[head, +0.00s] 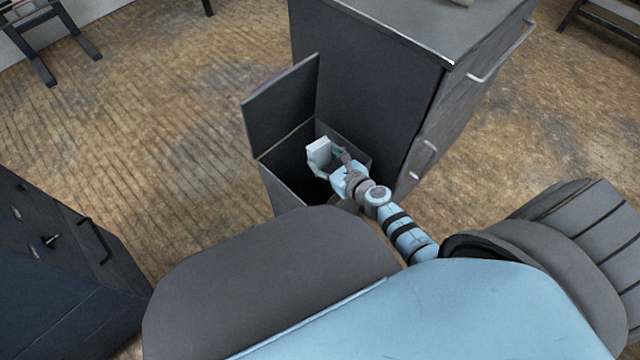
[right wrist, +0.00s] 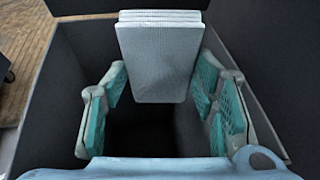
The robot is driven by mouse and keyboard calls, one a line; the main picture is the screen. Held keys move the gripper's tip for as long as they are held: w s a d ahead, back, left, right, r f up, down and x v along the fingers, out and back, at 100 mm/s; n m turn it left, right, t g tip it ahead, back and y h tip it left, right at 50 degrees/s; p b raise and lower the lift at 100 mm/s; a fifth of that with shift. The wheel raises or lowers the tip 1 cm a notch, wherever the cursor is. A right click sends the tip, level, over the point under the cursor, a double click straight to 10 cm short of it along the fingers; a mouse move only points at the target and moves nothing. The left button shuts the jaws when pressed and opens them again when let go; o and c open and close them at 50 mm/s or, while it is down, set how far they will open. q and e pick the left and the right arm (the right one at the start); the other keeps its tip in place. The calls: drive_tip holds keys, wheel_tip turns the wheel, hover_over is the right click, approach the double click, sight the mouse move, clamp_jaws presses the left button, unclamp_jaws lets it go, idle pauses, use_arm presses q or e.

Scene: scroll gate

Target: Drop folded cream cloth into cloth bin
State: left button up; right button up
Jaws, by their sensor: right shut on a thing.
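The folded cream cloth (head: 318,150) looks like a pale, layered block. In the right wrist view the cloth (right wrist: 160,60) stands between the finger pads. My right gripper (head: 327,162) is shut on it and holds it over the mouth of the cloth bin (head: 284,190). The bin is a dark grey open box with its lid (head: 282,105) raised. In the right wrist view the bin's wall (right wrist: 62,85) surrounds the gripper (right wrist: 160,80), and its inside is dark below the cloth. The bin's floor is too dark to make out. My left gripper is not in view.
A dark cabinet (head: 368,85) with a grey top and bar handles stands right beside the bin. Another dark cabinet (head: 60,270) stands at the lower left. The wooden floor (head: 170,120) left of the bin is clear.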

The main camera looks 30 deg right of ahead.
drive_tip(key=o, duration=1.1)
drive_tip(key=shift+s, duration=0.1)
drive_tip(key=v, duration=1.2)
